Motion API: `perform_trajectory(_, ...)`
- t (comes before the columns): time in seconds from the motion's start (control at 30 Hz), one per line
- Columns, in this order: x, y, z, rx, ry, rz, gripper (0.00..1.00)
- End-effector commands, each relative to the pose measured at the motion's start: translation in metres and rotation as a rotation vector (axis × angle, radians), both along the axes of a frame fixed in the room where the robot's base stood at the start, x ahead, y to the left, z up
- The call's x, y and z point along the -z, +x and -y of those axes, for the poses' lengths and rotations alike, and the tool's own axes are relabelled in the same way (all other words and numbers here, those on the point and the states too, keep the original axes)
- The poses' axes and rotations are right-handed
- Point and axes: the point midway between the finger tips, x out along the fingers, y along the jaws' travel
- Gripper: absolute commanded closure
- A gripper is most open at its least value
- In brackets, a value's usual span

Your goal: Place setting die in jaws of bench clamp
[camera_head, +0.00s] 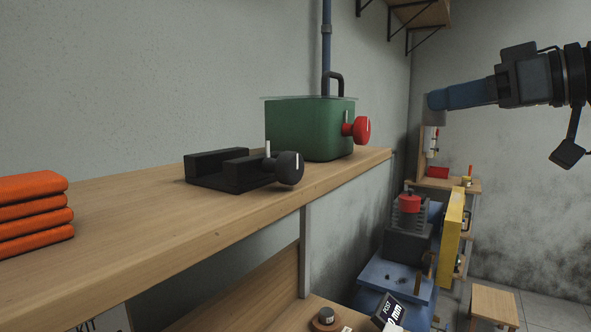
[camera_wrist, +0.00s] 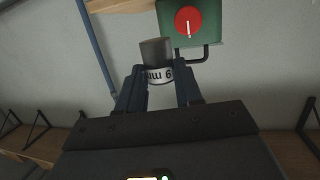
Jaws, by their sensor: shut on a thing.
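My gripper (camera_head: 437,101) is at the upper right in the head view, reaching left above the far workbench. In the wrist view my gripper (camera_wrist: 160,92) is shut on a short dark grey cylinder, the setting die (camera_wrist: 155,50), with a white label band around it, partly hidden by the fingers. The label's print is upside down and hard to read. The bench clamp (camera_head: 225,182) is a black block with two jaws, an open gap between them and a black knob (camera_head: 289,168), on the wooden shelf. The die is well apart from the clamp, to its right and higher.
A green box (camera_head: 300,128) with a red knob (camera_head: 361,130) stands behind the clamp on the shelf (camera_head: 130,215). Folded orange cloths (camera_head: 35,205) lie at the left. A blue pipe (camera_head: 326,45) runs up the wall. A blue-based machine (camera_head: 395,280) stands below right.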

Motion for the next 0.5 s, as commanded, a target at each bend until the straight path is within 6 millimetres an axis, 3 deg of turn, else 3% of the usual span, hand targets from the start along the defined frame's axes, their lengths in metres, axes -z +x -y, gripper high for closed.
perform_trajectory(0.03,-0.016,-0.006,-0.029,-0.069,-0.004,0.007,1.00)
perform_trajectory(0.2,-0.047,-0.032,-0.098,-0.248,-0.001,0.005,1.00)
perform_trajectory(0.3,-0.058,-0.046,-0.125,-0.317,0.001,0.005,1.00)
perform_trajectory(0.5,-0.064,-0.060,-0.151,-0.376,0.002,0.000,1.00)
